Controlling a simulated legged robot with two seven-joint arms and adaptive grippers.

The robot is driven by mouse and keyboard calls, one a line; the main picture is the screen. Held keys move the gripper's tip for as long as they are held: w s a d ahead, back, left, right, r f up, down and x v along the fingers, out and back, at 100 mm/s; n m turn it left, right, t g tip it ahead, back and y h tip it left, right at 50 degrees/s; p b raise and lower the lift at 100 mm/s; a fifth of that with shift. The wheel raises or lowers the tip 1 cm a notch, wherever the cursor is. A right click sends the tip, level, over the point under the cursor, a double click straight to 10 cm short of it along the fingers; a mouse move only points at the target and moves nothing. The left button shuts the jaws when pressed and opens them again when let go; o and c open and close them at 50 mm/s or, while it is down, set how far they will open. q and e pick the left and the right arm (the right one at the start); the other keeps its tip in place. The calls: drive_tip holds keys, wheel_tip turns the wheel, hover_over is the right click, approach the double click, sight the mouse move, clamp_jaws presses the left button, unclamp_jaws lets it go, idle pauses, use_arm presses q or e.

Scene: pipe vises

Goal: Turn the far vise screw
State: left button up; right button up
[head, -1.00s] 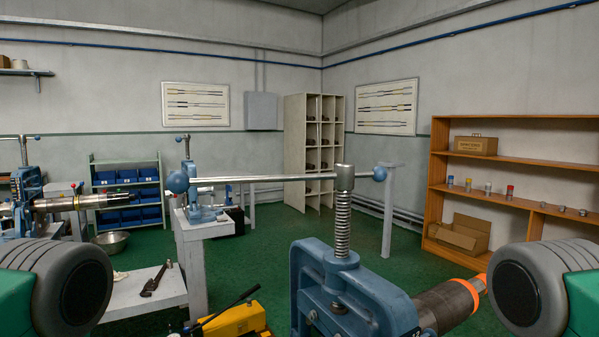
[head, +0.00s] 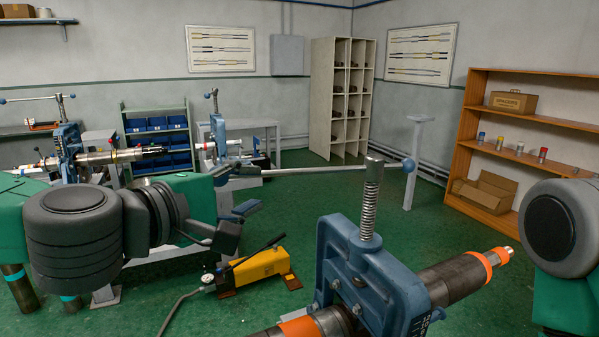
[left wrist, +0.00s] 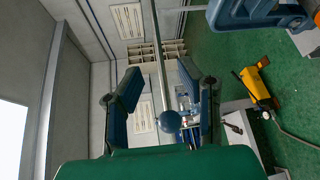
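The nearest blue pipe vise (head: 370,280) stands at the front, with an upright threaded screw (head: 371,210) and a long bar handle (head: 320,170) through its head. The handle's right ball (head: 409,165) is free. My left gripper (head: 240,191) is open at the bar's left end. In the left wrist view, the bar (left wrist: 159,70) runs between the spread fingers, with its ball (left wrist: 169,121) between them; contact cannot be told. A second vise (head: 70,145) holds a pipe at the left, and a third (head: 217,130) stands farther back. My right gripper is not in view.
A dark pipe with orange bands (head: 455,280) lies through the near vise. A yellow hand pump (head: 262,266) with a hose sits on the green floor below my left gripper. A grey stand (head: 412,170) and wooden shelf (head: 475,130) are farther back right.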

use_arm(q)
drive_tip(key=p, duration=0.1)
approach(314, 172)
drive_tip(key=r+x, duration=0.1)
drive_tip(key=x, duration=0.3)
drive_tip(key=w, duration=0.1)
drive_tip(key=w+f, duration=0.1)
drive_tip(key=w, duration=0.1)
drive_tip(key=w+f+p, duration=0.1)
drive_tip(key=w, duration=0.1)
drive_tip(key=shift+w+d, duration=0.15)
drive_tip(key=shift+d, duration=0.2)
drive_tip(key=shift+w+d, duration=0.25)
drive_tip(key=shift+d, duration=1.05)
drive_tip(key=shift+c, duration=1.1)
clamp_jaws()
drive_tip(key=shift+w+a+f, duration=0.1)
drive_tip(key=shift+a+f, duration=0.1)
drive_tip(key=shift+a, duration=0.15)
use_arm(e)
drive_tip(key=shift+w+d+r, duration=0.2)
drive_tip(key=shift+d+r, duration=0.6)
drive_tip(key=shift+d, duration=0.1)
